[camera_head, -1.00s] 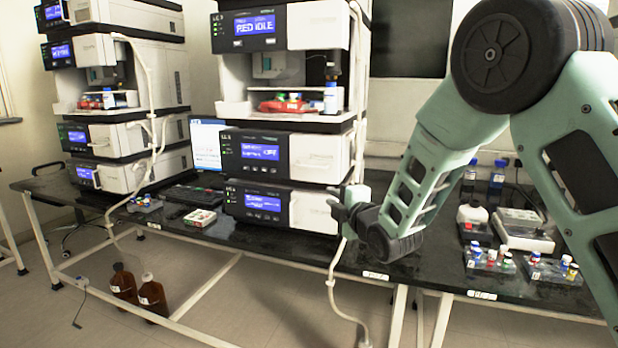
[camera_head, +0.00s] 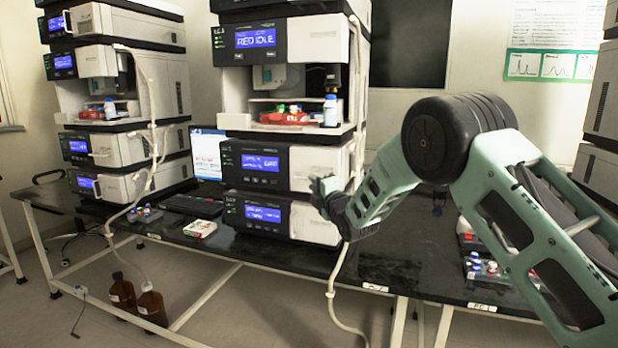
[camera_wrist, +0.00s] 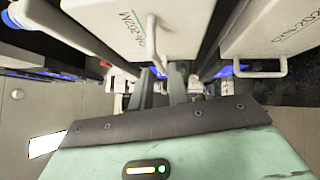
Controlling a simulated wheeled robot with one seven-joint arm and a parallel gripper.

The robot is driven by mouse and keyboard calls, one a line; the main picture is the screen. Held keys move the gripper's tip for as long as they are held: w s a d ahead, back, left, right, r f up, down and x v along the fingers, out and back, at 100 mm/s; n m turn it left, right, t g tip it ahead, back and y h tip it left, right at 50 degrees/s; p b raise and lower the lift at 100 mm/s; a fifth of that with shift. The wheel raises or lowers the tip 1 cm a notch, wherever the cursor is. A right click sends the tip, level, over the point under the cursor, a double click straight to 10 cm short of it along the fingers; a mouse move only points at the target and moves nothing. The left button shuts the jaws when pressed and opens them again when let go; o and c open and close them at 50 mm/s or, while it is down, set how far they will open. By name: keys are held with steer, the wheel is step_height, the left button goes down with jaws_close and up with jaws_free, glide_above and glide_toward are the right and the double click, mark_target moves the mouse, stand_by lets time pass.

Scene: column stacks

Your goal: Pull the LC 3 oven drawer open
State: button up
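The LC 3 stack (camera_head: 290,37) stands in the middle of the head view. Its two lower modules are a white-fronted one whose display seems to end in OFF (camera_head: 312,158) and one below it (camera_head: 312,222). No label naming the oven is readable. My gripper (camera_head: 322,190) is in front of these two fronts, near their right part. In the wrist view the upper module's front (camera_wrist: 105,20) with its white handle (camera_wrist: 152,42) is left, the lower front (camera_wrist: 275,25) with its handle (camera_wrist: 255,72) right. My gripper (camera_wrist: 163,82) appears open, close to the upper handle; contact cannot be told.
A white tube (camera_head: 340,285) hangs right of the stack. A bottle (camera_head: 331,112) and red tray (camera_head: 285,118) sit above the two modules. A small box (camera_head: 200,228) lies on the dark bench left of the stack. Another stack (camera_head: 125,145) stands at left.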

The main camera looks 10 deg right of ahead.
steer(key=shift+x, duration=2.2)
jaws_close()
